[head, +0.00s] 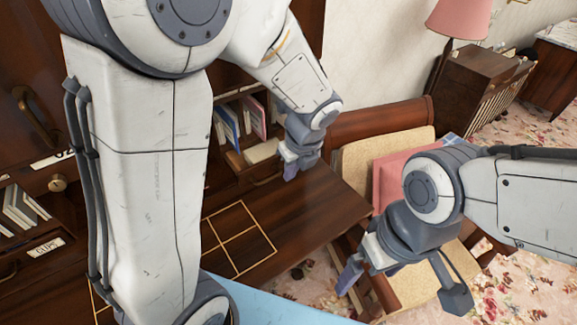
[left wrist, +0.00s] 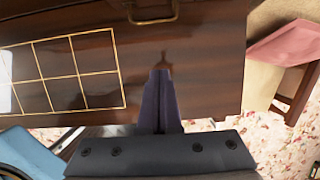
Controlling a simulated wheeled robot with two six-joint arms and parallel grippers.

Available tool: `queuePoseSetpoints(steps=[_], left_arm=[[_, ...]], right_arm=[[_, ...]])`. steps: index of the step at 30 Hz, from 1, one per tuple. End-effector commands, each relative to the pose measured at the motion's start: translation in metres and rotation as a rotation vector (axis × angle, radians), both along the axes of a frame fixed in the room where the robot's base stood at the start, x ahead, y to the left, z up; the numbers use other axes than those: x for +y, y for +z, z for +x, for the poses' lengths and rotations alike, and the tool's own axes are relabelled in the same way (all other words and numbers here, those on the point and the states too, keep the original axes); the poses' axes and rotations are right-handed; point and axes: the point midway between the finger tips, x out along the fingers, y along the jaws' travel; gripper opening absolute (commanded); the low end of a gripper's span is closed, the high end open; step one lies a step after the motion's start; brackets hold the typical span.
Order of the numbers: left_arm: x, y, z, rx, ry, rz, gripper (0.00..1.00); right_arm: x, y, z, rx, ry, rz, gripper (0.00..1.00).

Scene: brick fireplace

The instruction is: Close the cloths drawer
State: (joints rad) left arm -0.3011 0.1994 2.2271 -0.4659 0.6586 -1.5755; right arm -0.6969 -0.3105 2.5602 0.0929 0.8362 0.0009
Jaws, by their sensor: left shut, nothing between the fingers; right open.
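A small brown drawer (head: 262,179) shows in the head view beneath upright books, with a pale item visible above its front. No label on it can be read, so I cannot tell for sure that it is the cloths drawer. My left gripper (head: 291,171) is shut and empty, just right of that drawer and above the dark desk top. In the left wrist view its closed fingers (left wrist: 160,78) point toward a brass handle (left wrist: 152,12) at the top edge. My right gripper (head: 402,285) is open and empty, near the chair at the lower right.
The brown desk top (head: 310,205) carries gold grid lines and looks clear. A wooden chair (head: 375,120) with a pink cloth (head: 388,178) stands to the right. A drawer labelled CUPS (head: 45,247) is at the far left. My left arm hides much of the cabinet.

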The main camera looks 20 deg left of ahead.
Motion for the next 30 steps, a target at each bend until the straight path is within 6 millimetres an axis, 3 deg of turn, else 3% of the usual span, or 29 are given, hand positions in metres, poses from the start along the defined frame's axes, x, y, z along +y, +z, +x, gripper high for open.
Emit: queuePoseSetpoints(steps=[11, 18, 30], left_arm=[[0.024, -0.079, 0.012, 0.006, 0.011, 0.000, 0.00], [0.048, -0.079, 0.033, 0.001, 0.011, 0.000, 0.00], [0.051, -0.081, 0.037, -0.001, 0.006, -0.001, 0.00]], right_arm=[[0.000, -0.007, 0.000, 0.000, -0.001, 0.000, 1.00], [0.000, 0.008, 0.000, 0.000, 0.001, 0.000, 1.00], [0.000, 0.009, 0.000, 0.000, 0.002, 0.000, 1.00]])
